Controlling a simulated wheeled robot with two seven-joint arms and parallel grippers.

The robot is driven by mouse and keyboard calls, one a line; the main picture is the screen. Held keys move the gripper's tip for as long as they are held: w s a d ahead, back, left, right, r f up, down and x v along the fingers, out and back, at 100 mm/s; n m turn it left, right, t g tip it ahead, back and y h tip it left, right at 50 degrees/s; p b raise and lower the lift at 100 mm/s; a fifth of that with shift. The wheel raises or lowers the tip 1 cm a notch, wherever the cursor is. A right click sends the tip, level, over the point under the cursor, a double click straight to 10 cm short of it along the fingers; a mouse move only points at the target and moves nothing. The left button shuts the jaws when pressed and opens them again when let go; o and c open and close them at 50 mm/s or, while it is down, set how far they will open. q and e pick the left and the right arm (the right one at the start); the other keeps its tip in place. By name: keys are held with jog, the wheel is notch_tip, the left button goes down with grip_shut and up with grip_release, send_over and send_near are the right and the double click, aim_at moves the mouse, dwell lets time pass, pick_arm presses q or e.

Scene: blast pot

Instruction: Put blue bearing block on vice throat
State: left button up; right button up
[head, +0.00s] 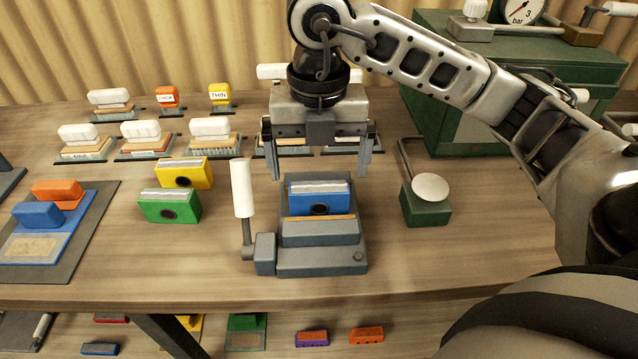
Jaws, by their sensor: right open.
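The blue bearing block (320,198), with a dark round bore and a pale top, sits upright in the throat of the grey vice (322,262), behind its front jaw. The vice has a white-handled lever (242,190) on its left side. My right gripper (320,165) hangs above and a little behind the blue block, its two fingers spread wide, pointing down, and apart from the block. Nothing is between the fingers that I can make out. My left gripper is not in view.
A yellow block (183,174) and a green block (170,206) stand left of the vice. A green box with a white knob (428,200) stands to its right. Stamp-like pieces line the back. A dark mat (95,215) lies at left. Bare tabletop lies in front.

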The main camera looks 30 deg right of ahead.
aim_at(319, 187)
notch_tip(319, 187, up, 5)
jog(key=shift+r+p, duration=0.1)
jog(key=shift+p, duration=0.4)
